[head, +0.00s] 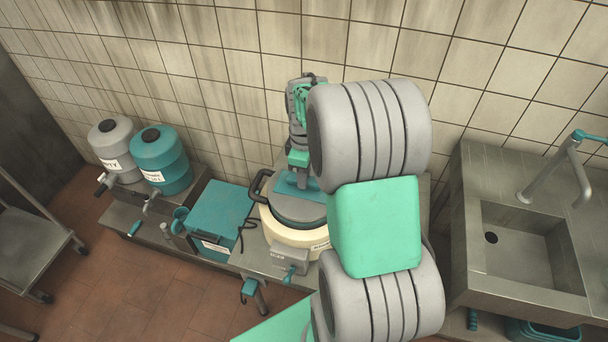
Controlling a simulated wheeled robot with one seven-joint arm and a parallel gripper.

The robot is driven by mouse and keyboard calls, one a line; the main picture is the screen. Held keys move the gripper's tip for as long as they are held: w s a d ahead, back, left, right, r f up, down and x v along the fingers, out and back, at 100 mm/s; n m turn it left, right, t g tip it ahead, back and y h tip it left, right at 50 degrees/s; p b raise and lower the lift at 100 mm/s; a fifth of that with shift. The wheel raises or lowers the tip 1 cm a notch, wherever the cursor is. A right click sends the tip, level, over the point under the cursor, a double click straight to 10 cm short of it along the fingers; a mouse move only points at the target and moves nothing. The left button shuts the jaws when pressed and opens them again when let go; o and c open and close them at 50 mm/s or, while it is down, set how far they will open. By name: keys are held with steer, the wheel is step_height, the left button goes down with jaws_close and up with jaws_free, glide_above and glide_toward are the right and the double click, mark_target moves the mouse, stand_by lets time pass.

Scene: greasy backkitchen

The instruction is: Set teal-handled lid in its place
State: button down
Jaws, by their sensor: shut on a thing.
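The lid (298,208) is a grey disc with a teal block-like handle on top. It is over the round cream vessel (291,234), covering its mouth. I cannot tell whether it rests flat on the rim or hangs just above it. My gripper (298,183) is at the lid's teal handle, shut on it. My arm hides the right part of the lid and vessel, and the fingertips are hard to make out.
A teal box (217,212) stands left of the vessel on the metal counter. A grey drum (113,148) and a teal drum (160,158) with taps stand further left. A sink (525,246) is at right. A tiled wall rises close behind.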

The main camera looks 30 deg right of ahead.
steer(key=shift+f+b, duration=0.35)
steer(key=shift+f, duration=0.3)
steer(key=shift+r, duration=0.1)
steer(key=c, duration=0.9)
jaws_free()
steer(key=shift+o, duration=0.2)
step_height(320, 180, up, 8)
steer(key=p, duration=0.5)
steer(key=shift+p, duration=0.4)
